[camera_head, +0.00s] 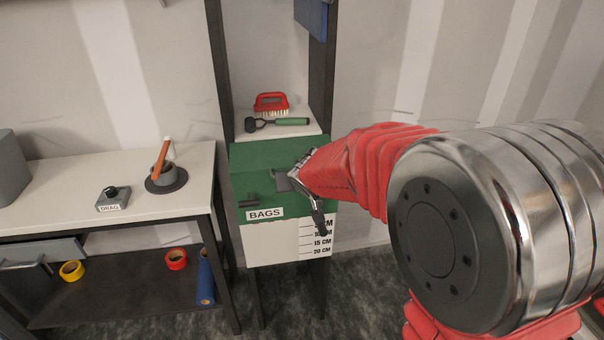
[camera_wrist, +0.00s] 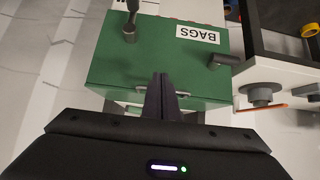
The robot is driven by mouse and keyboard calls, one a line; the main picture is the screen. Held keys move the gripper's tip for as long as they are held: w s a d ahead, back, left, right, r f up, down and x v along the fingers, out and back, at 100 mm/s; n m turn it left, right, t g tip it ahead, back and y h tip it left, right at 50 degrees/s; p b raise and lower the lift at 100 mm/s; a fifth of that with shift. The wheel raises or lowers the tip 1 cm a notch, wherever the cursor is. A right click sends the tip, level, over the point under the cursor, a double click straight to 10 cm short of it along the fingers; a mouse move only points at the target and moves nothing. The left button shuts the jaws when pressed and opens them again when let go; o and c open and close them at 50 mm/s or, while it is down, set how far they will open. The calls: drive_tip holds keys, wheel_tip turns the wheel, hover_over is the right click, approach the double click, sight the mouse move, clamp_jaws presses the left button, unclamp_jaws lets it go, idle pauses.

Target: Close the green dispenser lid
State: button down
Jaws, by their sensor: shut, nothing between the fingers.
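The green dispenser lid (camera_head: 262,153) lies down over the top of the white-bodied bag dispenser (camera_head: 270,244), and I see no open gap under it. Its green front carries a BAGS label and a dark handle (camera_head: 250,201). In the wrist view the green lid (camera_wrist: 125,72) fills the upper middle, with the label upside down. My gripper (camera_head: 283,181) is shut and empty, over the right part of the lid. Its fingers show in the wrist view (camera_wrist: 161,80) against the lid's lower edge. Whether they touch it I cannot tell.
A shelf (camera_head: 304,124) behind the dispenser holds a red brush (camera_head: 271,102) and a green-handled tool (camera_head: 292,121).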

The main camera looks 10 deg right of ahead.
drive_tip(key=w+r+v, duration=0.1)
drive_tip(key=v, duration=1.1)
drive_tip(key=shift+s+r+t, duration=0.25)
drive_tip(key=shift+s+t, duration=0.05)
drive_tip(key=shift+a, duration=0.15)
drive_tip(key=s+d+f+g, duration=0.2)
drive_tip(key=s+d, duration=0.1)
drive_tip(key=s, duration=1)
drive_tip(key=s+d+f+g, duration=0.1)
drive_tip(key=s+d+g, duration=0.1)
drive_tip(key=s, duration=1.2)
drive_tip(key=shift+d+f+g, duration=0.3)
drive_tip(key=shift+d+f, duration=0.1)
drive_tip(key=shift+d, duration=0.15)
